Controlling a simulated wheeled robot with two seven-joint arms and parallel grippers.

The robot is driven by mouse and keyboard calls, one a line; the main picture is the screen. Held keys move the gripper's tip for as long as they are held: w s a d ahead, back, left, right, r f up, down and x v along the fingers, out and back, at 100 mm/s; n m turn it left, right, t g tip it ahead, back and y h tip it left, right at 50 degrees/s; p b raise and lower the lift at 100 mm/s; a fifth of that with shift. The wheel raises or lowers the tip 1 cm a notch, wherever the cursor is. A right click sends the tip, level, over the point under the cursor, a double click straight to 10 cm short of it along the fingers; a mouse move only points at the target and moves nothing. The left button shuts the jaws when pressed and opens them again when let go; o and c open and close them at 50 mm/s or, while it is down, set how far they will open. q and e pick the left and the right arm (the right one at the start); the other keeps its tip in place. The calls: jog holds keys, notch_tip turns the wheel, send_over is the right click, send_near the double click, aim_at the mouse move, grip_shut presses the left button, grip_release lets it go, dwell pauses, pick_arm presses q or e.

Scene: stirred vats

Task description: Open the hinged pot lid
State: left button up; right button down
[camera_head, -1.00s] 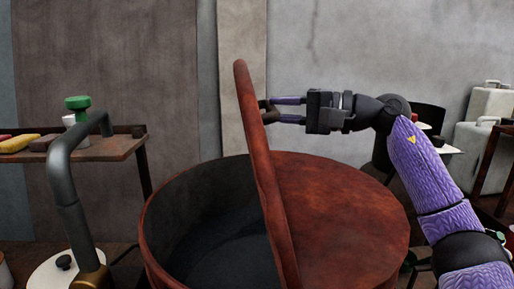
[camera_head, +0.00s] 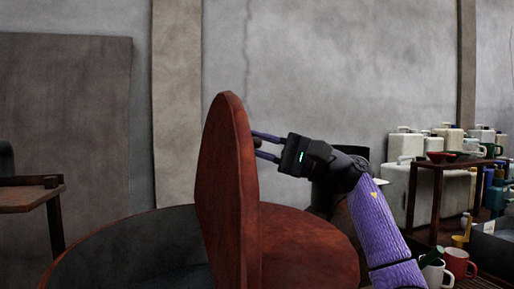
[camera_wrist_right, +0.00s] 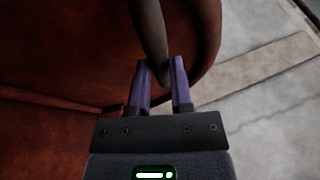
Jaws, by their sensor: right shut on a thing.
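The pot (camera_head: 118,243) is a large round reddish-brown vat with a dark inside, at the bottom of the head view. Its hinged lid (camera_head: 222,190) stands raised, close to upright, between the open left part and a flat fixed cover (camera_head: 308,243) on the right. My right gripper (camera_head: 261,145) is on the right side of the lid near its top, shut on the lid's handle. In the right wrist view, the dark handle (camera_wrist_right: 148,32) runs down to between the purple fingers (camera_wrist_right: 160,80). The fingers hide part of the handle. My left gripper is not in view.
A brown side table (camera_head: 32,198) stands at the left. At the right are a shelf table (camera_head: 440,170), white canisters (camera_head: 404,146) and several mugs, including a red one (camera_head: 459,263) low down. A grey wall is behind.

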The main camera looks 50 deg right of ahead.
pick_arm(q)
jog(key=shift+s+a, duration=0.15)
pick_arm(e)
jog(key=c, duration=0.6)
grip_release()
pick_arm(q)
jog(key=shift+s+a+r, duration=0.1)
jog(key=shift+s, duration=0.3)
pick_arm(e)
jog(key=shift+o, duration=0.3)
pick_arm(q)
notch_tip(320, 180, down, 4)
jog(key=b, duration=0.3)
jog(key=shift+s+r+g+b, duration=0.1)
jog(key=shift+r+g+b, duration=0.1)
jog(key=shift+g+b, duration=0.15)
pick_arm(e)
jog(key=v, duration=1)
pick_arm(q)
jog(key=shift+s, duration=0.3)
pick_arm(e)
jog(key=shift+w, duration=0.1)
